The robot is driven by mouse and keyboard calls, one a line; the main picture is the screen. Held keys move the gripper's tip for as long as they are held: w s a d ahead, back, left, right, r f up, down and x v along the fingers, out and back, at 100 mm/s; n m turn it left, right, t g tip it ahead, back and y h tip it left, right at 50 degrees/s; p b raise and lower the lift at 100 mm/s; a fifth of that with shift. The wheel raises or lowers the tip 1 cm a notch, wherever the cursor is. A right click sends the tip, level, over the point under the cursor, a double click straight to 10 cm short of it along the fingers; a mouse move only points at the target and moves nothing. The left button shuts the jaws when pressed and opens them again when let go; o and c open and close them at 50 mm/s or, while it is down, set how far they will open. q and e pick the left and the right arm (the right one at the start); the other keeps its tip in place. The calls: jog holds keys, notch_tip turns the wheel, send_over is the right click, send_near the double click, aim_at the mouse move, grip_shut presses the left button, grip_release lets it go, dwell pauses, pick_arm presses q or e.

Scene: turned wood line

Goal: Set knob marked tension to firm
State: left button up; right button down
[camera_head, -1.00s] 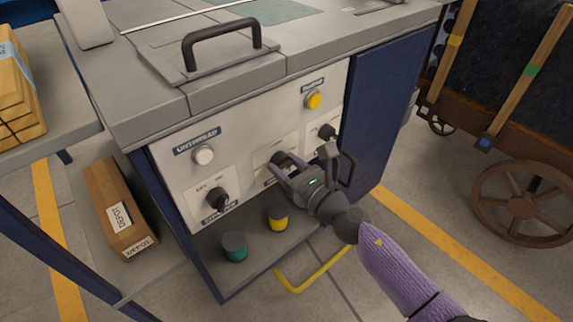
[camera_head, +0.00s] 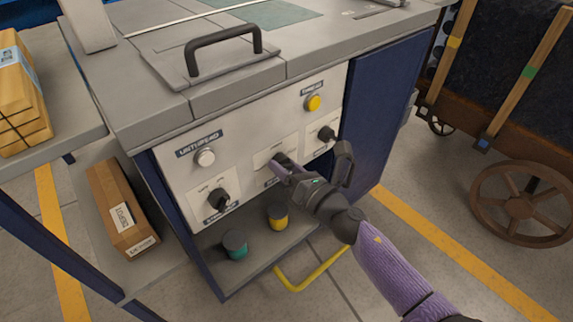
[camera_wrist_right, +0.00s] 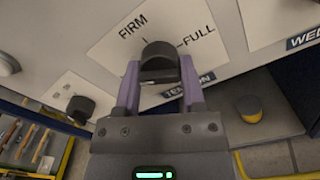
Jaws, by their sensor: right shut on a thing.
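The black tension knob (camera_wrist_right: 158,54) sits on a pale plate (camera_wrist_right: 112,48) in the right wrist view. FIRM is printed at its upper left and FULL at its right. The dark TENSION label (camera_wrist_right: 205,88) below is partly covered by a finger. My right gripper (camera_wrist_right: 160,75) is shut on the knob, one purple finger on each side. Which mark the knob points to is not clear. In the head view my right gripper (camera_head: 282,164) reaches the middle of the machine's front panel (camera_head: 240,150) and hides most of this knob. My left gripper is not in view.
Other black knobs sit at lower left (camera_head: 219,199) and right (camera_head: 327,133) on the panel. A white button (camera_head: 205,158) and a yellow button (camera_head: 313,103) are above. A green-sided spool (camera_head: 235,245) and a yellow-sided spool (camera_head: 277,216) stand on the shelf below.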

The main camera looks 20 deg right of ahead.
jog(key=shift+r+m, duration=0.1)
jog(key=shift+m, duration=0.9)
jog(key=m+p, duration=0.1)
jog(key=m, duration=0.1)
jog(key=shift+m, duration=0.3)
jog(key=m+p, duration=0.1)
jog(key=m, duration=0.4)
jog(key=shift+p, duration=0.4)
jog(key=shift+m, duration=0.9)
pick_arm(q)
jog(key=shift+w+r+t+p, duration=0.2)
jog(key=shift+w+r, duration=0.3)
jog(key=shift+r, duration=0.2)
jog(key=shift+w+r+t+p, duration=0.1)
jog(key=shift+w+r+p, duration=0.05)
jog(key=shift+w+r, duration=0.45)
pick_arm(e)
jog(key=shift+m, duration=0.5)
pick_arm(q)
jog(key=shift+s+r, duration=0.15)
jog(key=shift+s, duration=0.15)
pick_arm(e)
jog(key=c, duration=0.5)
grip_release()
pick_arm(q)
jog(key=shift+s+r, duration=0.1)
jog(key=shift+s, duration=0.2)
pick_arm(e)
jog(key=o, duration=0.3)
jog(key=shift+s, duration=0.1)
